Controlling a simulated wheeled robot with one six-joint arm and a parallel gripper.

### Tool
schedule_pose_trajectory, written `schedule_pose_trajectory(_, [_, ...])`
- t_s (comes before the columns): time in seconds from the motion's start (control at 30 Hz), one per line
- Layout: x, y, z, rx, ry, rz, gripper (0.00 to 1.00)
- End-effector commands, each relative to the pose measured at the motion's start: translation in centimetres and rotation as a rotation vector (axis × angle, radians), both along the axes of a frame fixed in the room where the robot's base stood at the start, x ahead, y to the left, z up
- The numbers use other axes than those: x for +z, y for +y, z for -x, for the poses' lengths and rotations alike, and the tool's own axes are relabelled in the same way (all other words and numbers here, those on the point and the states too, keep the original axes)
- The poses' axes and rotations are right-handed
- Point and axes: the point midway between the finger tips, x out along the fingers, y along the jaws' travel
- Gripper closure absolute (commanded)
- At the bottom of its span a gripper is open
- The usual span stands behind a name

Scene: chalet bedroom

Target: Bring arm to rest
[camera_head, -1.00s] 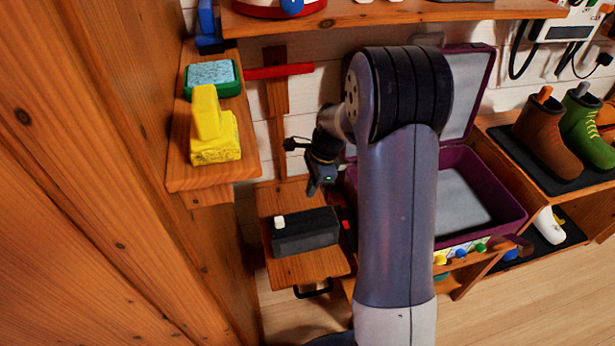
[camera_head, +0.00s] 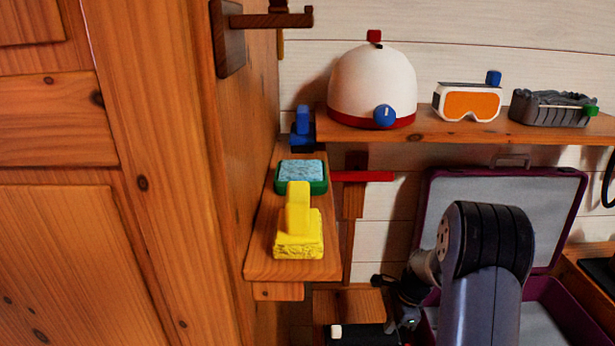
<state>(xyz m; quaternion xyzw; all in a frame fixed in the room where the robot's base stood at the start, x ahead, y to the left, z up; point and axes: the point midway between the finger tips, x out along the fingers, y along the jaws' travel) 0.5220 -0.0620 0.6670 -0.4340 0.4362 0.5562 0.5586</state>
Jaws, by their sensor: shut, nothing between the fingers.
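My arm (camera_head: 487,250) rises from the lower right of the head view, in front of an open purple case. It bends at a dark ribbed joint, and its wrist hangs to the left of that. My gripper (camera_head: 405,322) points down near the bottom edge, small and partly cut off by the frame. It is shut with nothing in it. A dark box with a white knob (camera_head: 336,331) lies just left of it, mostly below the frame.
A side shelf (camera_head: 262,255) holds a yellow brush (camera_head: 298,225) and a green-rimmed tray (camera_head: 301,176). An upper shelf (camera_head: 440,131) bears a white helmet (camera_head: 372,85), orange goggles (camera_head: 470,102) and a grey item (camera_head: 550,108). The purple case (camera_head: 567,305) stands open behind my arm. Wooden panelling fills the left.

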Motion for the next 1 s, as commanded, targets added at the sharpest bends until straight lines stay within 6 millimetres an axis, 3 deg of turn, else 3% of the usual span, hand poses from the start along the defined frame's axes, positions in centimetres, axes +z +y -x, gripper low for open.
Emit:
schedule_pose_trajectory(0.23, [0.0, -2.3, 0.1, -0.001, 0.0, -0.001, 1.0])
schedule_pose_trajectory(0.63, [0.1, -2.4, 0.0, 0.001, 0.0, 0.0, 1.0])
schedule_pose_trajectory(0.83, [0.1, -0.8, 0.0, 0.005, -0.001, 0.0, 1.0])
schedule_pose_trajectory(1.0, [0.2, 2.3, 0.0, 0.007, -0.001, 0.001, 1.0])
